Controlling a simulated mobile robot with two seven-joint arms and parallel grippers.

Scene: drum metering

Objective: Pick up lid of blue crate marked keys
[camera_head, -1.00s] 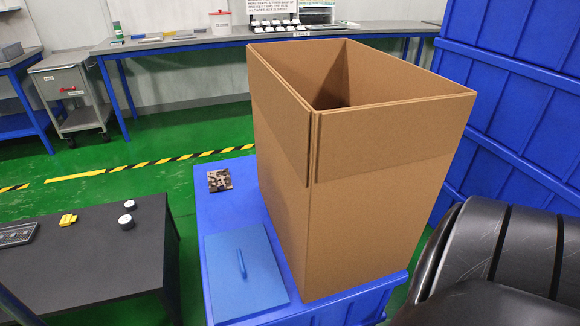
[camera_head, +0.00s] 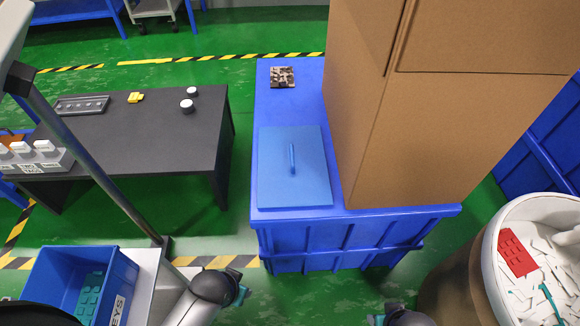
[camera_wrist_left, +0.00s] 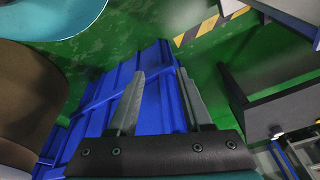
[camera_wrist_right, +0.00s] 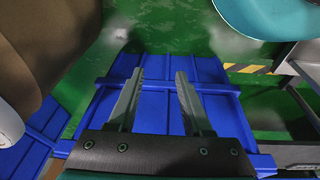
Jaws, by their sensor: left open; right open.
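The flat blue lid (camera_head: 310,180) with a slim upright handle (camera_head: 292,159) lies on the large blue container (camera_head: 330,238), left of the tall cardboard box. A small open blue crate (camera_head: 117,297), its side label partly showing "KEYS", stands at the lower left with teal pieces inside. My left gripper (camera_head: 240,285) is in front of the container, apart from the lid; its fingers are apart and empty in the left wrist view (camera_wrist_left: 160,85). My right gripper (camera_head: 377,320) is at the bottom edge, partly cut off; the right wrist view (camera_wrist_right: 158,77) shows it open and empty.
The tall cardboard box (camera_head: 450,130) stands beside the lid. A patterned square (camera_head: 282,77) lies behind the lid. A dark table (camera_head: 150,140) with small items stands left. A round white-lined drum (camera_head: 490,265) with white scraps and a red piece is at right.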

